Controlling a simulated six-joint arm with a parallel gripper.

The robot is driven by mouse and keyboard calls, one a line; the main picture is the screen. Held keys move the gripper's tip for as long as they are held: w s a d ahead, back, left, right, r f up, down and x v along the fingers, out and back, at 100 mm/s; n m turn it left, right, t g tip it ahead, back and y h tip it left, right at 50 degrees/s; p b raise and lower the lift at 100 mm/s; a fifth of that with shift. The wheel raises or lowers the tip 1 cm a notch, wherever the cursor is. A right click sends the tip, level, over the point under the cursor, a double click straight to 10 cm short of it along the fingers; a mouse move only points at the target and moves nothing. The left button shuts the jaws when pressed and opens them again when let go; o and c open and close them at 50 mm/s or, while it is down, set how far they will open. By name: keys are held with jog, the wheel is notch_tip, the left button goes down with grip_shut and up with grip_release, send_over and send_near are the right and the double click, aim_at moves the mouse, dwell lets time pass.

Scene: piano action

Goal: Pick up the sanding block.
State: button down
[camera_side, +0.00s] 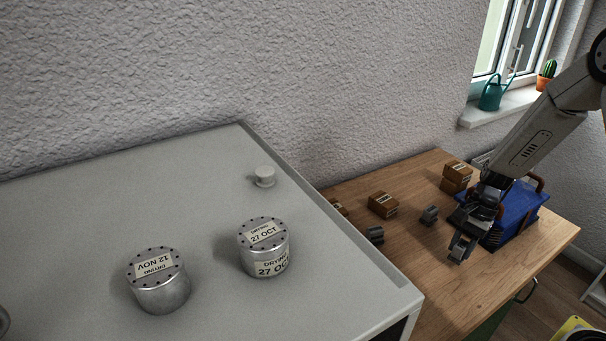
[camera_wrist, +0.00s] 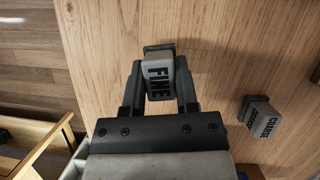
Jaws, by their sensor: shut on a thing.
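My gripper (camera_wrist: 160,85) is shut on a grey sanding block (camera_wrist: 158,72) marked "FINE", its fingers on either side of it. In the side view my gripper (camera_side: 461,247) is low over the wooden bench, near its front edge, with the block (camera_side: 458,247) between the fingers. I cannot tell whether the block touches the bench. A second grey block (camera_wrist: 265,117), with lettering that seems to read "COARSE", rests on the bench to the right in the wrist view. Two small grey blocks (camera_side: 430,214) (camera_side: 375,234) stand on the bench in the side view.
A blue box (camera_side: 520,208) with brown handles stands right behind my gripper. Small brown boxes (camera_side: 383,204) (camera_side: 456,171) stand towards the wall. A higher grey cabinet top (camera_side: 200,220) at the left bears metal tins (camera_side: 160,290) (camera_side: 265,262) and a small pale knob (camera_side: 265,176).

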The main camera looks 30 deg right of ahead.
jog(key=s+a+r, duration=0.4)
jog(key=s+r, duration=0.7)
jog(key=s, duration=0.2)
jog(key=shift+s, duration=0.25)
jog(key=shift+w, duration=0.15)
dwell(0.6)
